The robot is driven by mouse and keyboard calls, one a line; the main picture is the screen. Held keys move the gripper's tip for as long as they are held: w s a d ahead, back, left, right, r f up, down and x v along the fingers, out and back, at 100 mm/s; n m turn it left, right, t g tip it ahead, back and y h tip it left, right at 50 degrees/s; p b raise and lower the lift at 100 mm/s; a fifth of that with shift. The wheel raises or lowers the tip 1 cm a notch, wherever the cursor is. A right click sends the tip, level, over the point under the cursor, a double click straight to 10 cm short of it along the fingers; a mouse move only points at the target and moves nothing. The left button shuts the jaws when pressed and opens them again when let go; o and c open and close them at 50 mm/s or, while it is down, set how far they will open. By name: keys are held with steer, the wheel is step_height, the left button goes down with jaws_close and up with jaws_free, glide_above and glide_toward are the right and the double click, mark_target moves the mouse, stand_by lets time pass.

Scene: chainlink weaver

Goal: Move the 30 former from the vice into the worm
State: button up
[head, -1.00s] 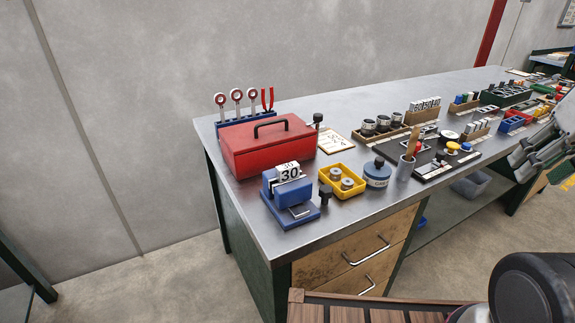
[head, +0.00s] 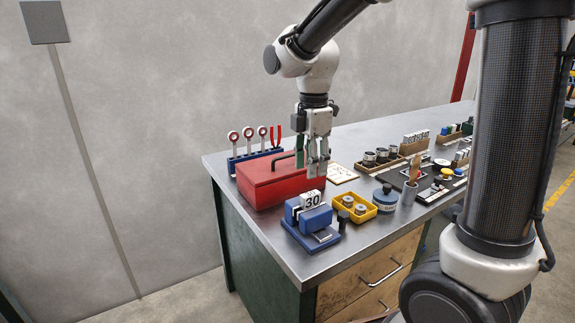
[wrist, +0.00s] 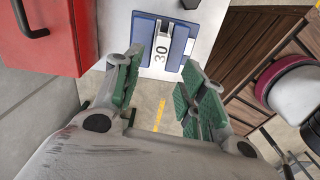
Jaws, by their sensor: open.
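The 30 former (head: 311,199) is a white block marked 30, held upright between the jaws of the blue vice (head: 303,232) at the near left corner of the bench. In the wrist view the former (wrist: 161,47) shows from above, just beyond my fingertips, with the blue vice (wrist: 181,44) around it. My gripper (head: 313,170) points down above the vice and beside the red toolbox. In the wrist view my gripper (wrist: 160,75) has its green-padded fingers apart, with nothing between them. The worm cannot be made out for certain.
The red toolbox (head: 272,184) stands close behind the vice. A yellow bin (head: 354,207) with metal rollers, a dark knob (head: 342,221) and a blue round tin (head: 385,200) stand to its right. The bench's front edge is just before the vice.

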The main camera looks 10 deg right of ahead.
mark_target(310, 194)
steer(key=shift+n, duration=0.5)
steer(key=shift+f, duration=0.3)
step_height(310, 194, down, 9)
steer(key=shift+r, duration=0.1)
jaws_close()
